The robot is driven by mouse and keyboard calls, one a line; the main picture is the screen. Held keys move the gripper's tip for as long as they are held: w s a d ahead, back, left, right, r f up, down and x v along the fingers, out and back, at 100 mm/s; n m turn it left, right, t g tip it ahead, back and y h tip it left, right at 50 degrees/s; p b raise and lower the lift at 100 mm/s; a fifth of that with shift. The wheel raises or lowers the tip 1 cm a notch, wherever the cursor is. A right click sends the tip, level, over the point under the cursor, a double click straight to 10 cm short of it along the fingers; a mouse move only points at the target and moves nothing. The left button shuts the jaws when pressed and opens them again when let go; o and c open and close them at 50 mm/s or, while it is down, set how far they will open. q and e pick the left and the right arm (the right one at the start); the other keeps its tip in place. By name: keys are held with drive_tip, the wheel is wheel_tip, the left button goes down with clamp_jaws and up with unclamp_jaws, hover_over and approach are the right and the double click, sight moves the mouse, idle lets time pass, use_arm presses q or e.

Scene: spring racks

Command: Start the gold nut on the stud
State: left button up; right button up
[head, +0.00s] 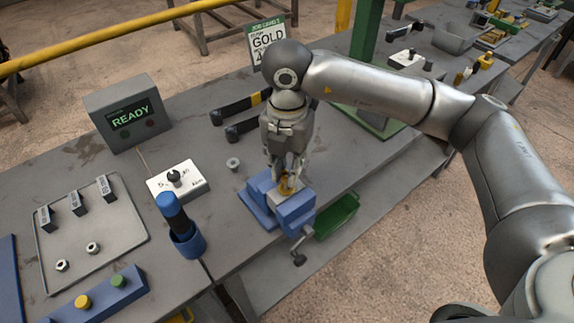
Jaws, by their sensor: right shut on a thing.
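My right gripper (287,174) points straight down over a blue vise (296,213) and is shut on the gold nut (287,187). The nut is partly hidden between the fingers, just above or at the light block in the vise jaws. I cannot make out the stud; the gripper and nut hide that spot, and I cannot tell whether the nut touches it. My left gripper is not in view.
A job card (267,40) reads GOLD. Left of the vise are a blue-topped tool (173,212) in a holder, a white dial box (178,181), a READY display (126,113) and a grey tray (120,243). A green bin (338,215) is right of the vise.

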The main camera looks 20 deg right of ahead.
drive_tip(key=shift+f, duration=0.2)
drive_tip(key=o, duration=0.9)
drive_tip(key=o, duration=0.5)
drive_tip(key=shift+r, duration=0.15)
drive_tip(key=shift+r+p, duration=1.75)
drive_tip(key=shift+r, duration=1.65)
